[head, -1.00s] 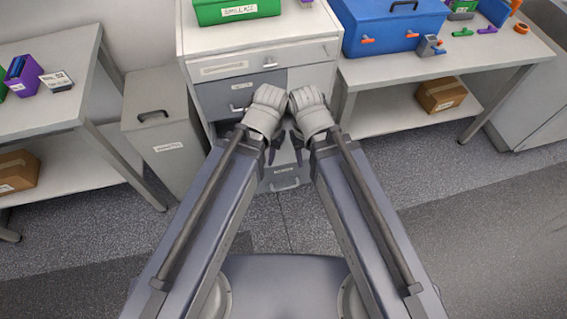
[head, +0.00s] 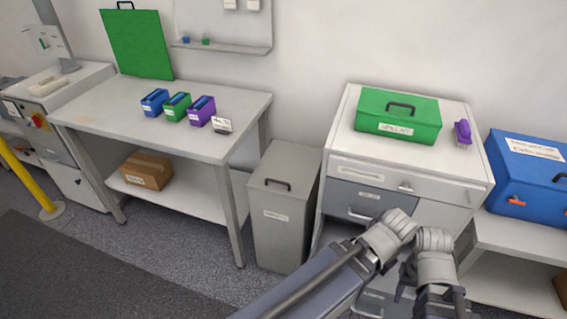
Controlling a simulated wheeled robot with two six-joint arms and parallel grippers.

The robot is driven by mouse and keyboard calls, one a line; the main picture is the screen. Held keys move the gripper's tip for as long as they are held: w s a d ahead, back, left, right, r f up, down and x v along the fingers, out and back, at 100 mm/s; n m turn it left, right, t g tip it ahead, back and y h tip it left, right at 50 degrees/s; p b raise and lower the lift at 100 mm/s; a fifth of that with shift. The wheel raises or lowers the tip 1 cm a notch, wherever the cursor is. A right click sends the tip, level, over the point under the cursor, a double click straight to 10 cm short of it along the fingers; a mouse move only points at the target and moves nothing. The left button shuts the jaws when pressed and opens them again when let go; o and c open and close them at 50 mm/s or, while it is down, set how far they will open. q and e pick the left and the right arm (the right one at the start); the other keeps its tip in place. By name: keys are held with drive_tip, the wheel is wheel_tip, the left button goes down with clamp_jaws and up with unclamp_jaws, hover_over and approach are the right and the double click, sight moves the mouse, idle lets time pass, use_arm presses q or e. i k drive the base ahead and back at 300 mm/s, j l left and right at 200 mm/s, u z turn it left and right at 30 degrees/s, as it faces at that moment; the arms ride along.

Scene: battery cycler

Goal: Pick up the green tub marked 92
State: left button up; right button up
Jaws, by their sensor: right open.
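A small green tub (head: 181,114) with a white label stands on the left table, between a blue tub (head: 153,107) and a purple tub (head: 201,114). Its label is too small to read. My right gripper (head: 430,278) is open in front of the drawer cabinet, far to the right of the tub and apart from it. My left gripper (head: 378,256) is beside it, also in front of the cabinet; its fingers are mostly hidden, so I cannot tell its state.
The left table (head: 110,118) has clear room around the tubs; a small white-labelled item (head: 222,125) sits beside the purple one. A grey bin (head: 283,235) stands between table and drawer cabinet (head: 345,150). A large green toolbox (head: 398,118) rests on the cabinet. Grey floor is open at left.

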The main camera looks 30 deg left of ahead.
sight(176, 113)
drive_tip(key=u, duration=1.9)
drive_tip(key=i+j+z, duration=0.1)
drive_tip(key=z, duration=0.35)
drive_tip(key=i+j+z, duration=0.15)
drive_tip(key=z, duration=0.3)
drive_tip(key=i+j+z, duration=0.1)
drive_tip(key=j, duration=0.2)
drive_tip(key=i+j+z, duration=0.1)
drive_tip(key=i+j, duration=0.25)
drive_tip(key=j, duration=0.3)
drive_tip(key=i+j+z, duration=0.15)
drive_tip(key=i+j, duration=0.05)
drive_tip(key=j, duration=0.1)
